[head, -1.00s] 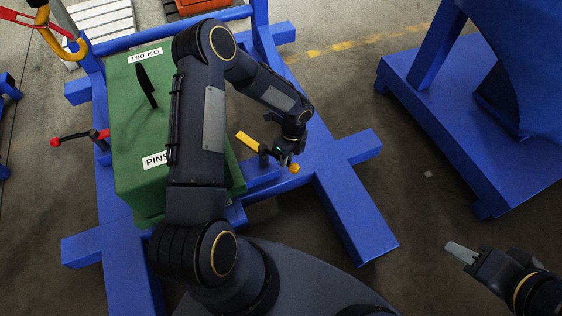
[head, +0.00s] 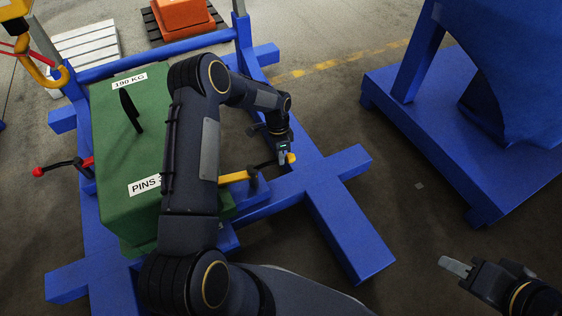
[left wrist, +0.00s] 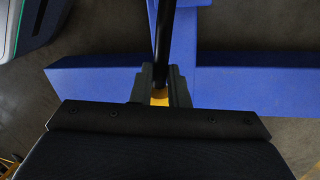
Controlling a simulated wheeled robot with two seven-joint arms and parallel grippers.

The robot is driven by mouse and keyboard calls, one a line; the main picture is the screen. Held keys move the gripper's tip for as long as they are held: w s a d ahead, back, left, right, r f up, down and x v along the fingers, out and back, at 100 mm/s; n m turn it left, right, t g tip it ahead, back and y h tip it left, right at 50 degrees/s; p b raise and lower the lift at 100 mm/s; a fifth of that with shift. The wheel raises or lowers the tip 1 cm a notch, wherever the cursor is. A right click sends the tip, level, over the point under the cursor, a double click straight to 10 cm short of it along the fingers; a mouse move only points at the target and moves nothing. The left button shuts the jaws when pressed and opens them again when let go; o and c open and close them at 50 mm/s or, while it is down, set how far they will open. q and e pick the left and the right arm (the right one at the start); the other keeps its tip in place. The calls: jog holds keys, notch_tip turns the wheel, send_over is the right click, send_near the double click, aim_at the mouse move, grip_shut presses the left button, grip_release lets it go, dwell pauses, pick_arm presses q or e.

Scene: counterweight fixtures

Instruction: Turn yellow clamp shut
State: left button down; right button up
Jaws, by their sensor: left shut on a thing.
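The yellow clamp (head: 235,177) sits on the blue frame at the right side of the green weight block (head: 113,190). Its yellow bar points left, with its end at the block's edge; my arm partly hides that end, so contact cannot be told. A black handle runs from its pivot up right to a yellow knob (head: 292,158). My left gripper (head: 284,157) is shut on the handle at the knob. In the left wrist view, the fingers (left wrist: 161,88) close around the yellow knob (left wrist: 160,98). My right gripper (head: 455,267) hangs apart at the lower right; its finger gap is unclear.
A red-knobbed clamp handle (head: 62,166) is at the block's left side. The blue frame (head: 345,225) extends to the right. Another blue stand (head: 430,120) is at the right. A yellow hook (head: 45,75) hangs at upper left. Bare floor lies between frame and stand.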

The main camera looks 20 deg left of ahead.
pick_arm(q)
jog(key=shift+w+a+n, duration=0.65)
jog(key=shift+a+n, duration=0.1)
jog(key=shift+n, duration=0.25)
jog(key=c, duration=1.4)
grip_release()
jog(key=shift+r, duration=0.1)
notch_tip(320, 180, up, 8)
jog(key=w+a+p, duration=0.1)
jog(key=p, duration=0.1)
jog(key=shift+a+f, duration=0.15)
jog(key=shift+f, duration=0.1)
